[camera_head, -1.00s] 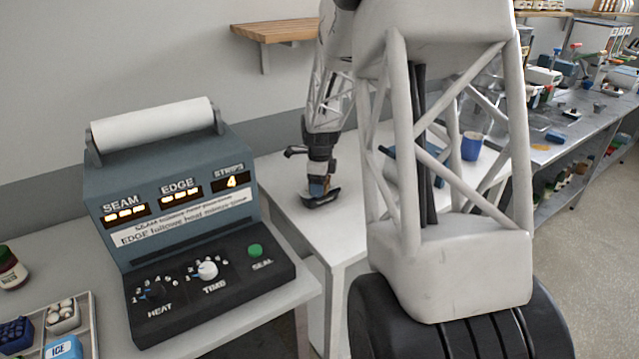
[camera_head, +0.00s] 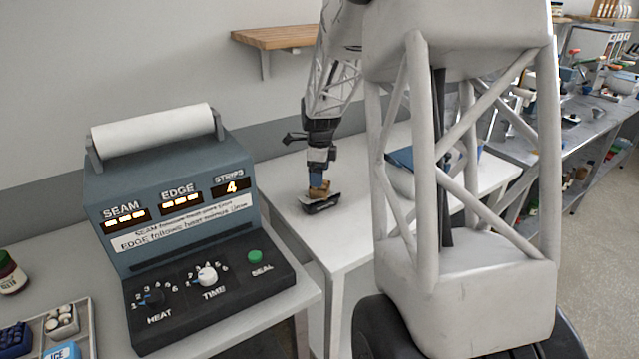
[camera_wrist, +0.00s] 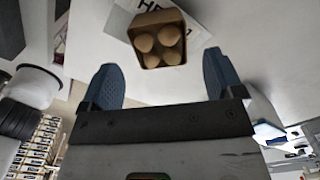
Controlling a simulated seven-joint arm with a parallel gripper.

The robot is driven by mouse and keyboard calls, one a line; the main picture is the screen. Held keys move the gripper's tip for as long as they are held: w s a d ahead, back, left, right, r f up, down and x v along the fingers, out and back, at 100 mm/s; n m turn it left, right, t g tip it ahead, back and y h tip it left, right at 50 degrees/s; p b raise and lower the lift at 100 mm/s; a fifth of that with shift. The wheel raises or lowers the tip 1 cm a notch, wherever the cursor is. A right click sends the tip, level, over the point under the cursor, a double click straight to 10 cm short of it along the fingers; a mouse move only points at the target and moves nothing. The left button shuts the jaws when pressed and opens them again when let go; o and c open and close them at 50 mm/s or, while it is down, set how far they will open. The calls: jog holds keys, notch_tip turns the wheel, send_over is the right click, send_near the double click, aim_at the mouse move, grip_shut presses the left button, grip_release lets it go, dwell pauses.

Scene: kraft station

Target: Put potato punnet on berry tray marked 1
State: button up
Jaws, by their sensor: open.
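The potato punnet (camera_wrist: 158,52) is a small brown square box with several round potatoes. In the wrist view it lies just beyond my fingertips, on a pale plate (camera_wrist: 122,22) with partly covered lettering. In the head view, the brown punnet (camera_head: 319,188) rests on a low, dark-edged object (camera_head: 322,204) on the white table. My gripper (camera_head: 318,174) is right above it, pointing down. The blue fingers of my gripper (camera_wrist: 161,76) are spread wide with nothing between them.
A grey sealing machine (camera_head: 190,220) stands on the left bench. Beside it, a compartment tray (camera_head: 87,325) holds small items, including a blue ICE pack (camera_head: 63,351). A blue object (camera_head: 402,157) is partly hidden behind my arm on the white table (camera_head: 350,235).

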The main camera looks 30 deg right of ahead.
notch_tip(320, 180, up, 6)
dwell(0.4)
jog(key=shift+r, duration=0.1)
dwell(0.4)
jog(key=s+a+r+n+t, duration=0.1)
jog(key=s+a+r+n, duration=0.3)
jog(key=s+a+n, duration=0.35)
jog(key=s+a+r+n, duration=0.3)
jog(key=s+a+n, duration=0.2)
jog(key=s+a, duration=0.4)
jog(key=s+a+f+n, duration=0.1)
jog(key=s+a+n, duration=0.5)
jog(key=s, duration=0.3)
jog(key=s+a+f+n+t, duration=0.1)
jog(key=s+a+n, duration=0.5)
jog(key=s+n, duration=0.2)
jog(key=shift+s+f+t, duration=0.15)
jog(key=shift+s+t, duration=0.15)
jog(key=shift+s, duration=0.75)
